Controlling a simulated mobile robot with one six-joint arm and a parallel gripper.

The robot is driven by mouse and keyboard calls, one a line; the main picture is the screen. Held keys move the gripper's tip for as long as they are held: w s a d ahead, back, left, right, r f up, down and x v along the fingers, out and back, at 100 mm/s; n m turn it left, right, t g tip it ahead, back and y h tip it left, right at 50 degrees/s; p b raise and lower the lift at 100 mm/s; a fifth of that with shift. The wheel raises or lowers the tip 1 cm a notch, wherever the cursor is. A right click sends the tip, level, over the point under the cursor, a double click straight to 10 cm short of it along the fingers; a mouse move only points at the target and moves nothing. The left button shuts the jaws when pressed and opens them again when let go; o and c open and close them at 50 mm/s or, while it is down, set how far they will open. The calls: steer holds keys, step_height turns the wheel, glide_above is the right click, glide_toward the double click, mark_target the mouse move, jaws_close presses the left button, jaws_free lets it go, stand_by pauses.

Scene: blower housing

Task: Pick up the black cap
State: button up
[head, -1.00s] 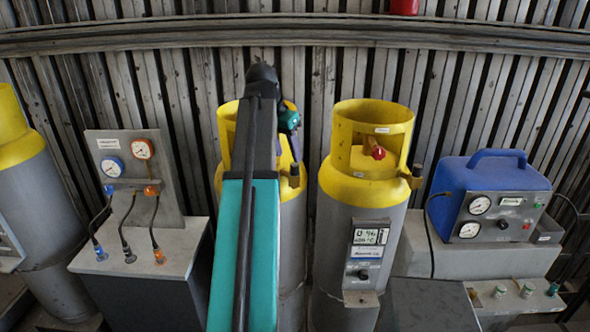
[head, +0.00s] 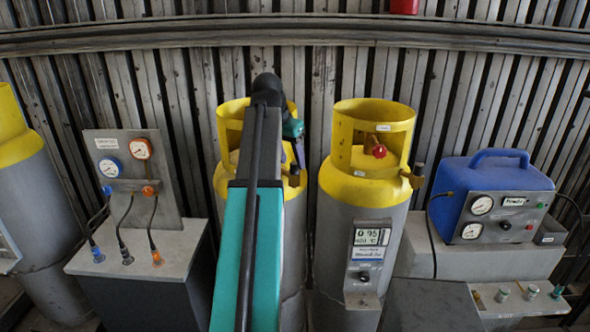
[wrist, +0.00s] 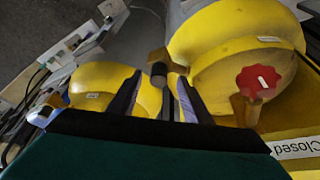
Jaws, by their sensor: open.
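The black cap (wrist: 158,76) shows in the wrist view as a small dark end on a brass-brown side fitting of a yellow-topped cylinder. In the head view the fitting (head: 294,176) sits at the right edge of the middle-left cylinder (head: 230,135). My gripper (wrist: 160,80) is open, with one finger on each side of the cap in the wrist view. I cannot tell whether either finger touches it. In the head view my arm hides most of the gripper and part of the cylinder; a purple finger pad shows just above the fitting.
A red valve knob (wrist: 259,81) sits inside the yellow collar, close to my right finger in the wrist view. A second cylinder (head: 360,190) with a similar side fitting stands close on the right. A gauge panel (head: 127,175) stands left, a blue unit (head: 495,195) right.

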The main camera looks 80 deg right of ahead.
steer(key=shift+b+x, duration=0.5)
steer(key=shift+x, duration=0.65)
steer(key=c, duration=1.1)
